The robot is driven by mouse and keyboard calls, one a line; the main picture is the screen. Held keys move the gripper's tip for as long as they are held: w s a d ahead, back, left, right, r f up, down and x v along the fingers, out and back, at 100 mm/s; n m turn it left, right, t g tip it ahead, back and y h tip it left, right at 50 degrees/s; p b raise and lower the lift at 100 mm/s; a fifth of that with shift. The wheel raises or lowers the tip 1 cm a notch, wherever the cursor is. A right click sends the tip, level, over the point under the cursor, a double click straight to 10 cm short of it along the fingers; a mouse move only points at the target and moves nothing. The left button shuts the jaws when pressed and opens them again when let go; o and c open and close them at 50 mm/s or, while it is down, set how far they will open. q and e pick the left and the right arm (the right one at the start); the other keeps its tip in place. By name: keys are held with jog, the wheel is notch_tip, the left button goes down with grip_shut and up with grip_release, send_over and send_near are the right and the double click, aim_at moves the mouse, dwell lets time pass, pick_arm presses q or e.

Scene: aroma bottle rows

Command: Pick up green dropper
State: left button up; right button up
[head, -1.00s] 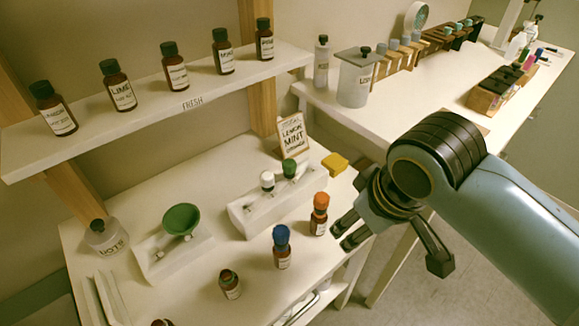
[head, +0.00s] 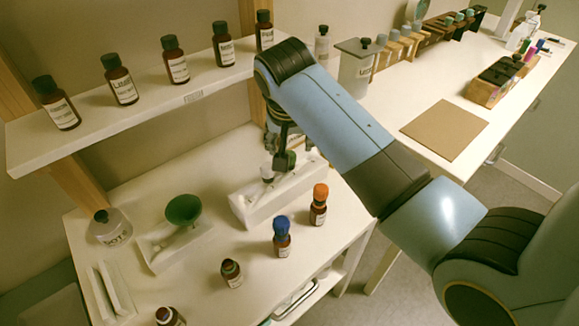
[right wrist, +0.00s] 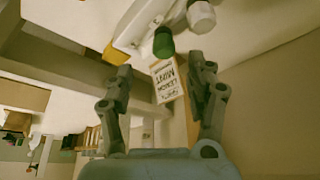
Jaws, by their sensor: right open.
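The green dropper (right wrist: 163,43) shows in the right wrist view at the end of the white holder (right wrist: 132,28), beside a white-capped dropper (right wrist: 201,17). In the head view my right gripper (head: 282,150) is over the far end of the holder (head: 262,206) and hides the green dropper or most of it. The white dropper (head: 267,172) stands just left of the gripper. In the right wrist view the gripper's fingers (right wrist: 161,75) are spread and empty, with the green dropper ahead of the gap between them. My left gripper is not in view.
A recipe card (right wrist: 167,80) stands close beyond the fingers. Orange-capped (head: 319,204) and blue-capped (head: 282,237) bottles stand in front of the holder. A green funnel (head: 183,210) is at left. The shelf (head: 150,108) with brown bottles runs above, close to my right arm.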

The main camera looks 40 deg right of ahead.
jog(key=x, duration=0.7)
jog(key=shift+w+a, duration=0.1)
jog(key=shift+w, duration=0.2)
jog(key=c, duration=0.7)
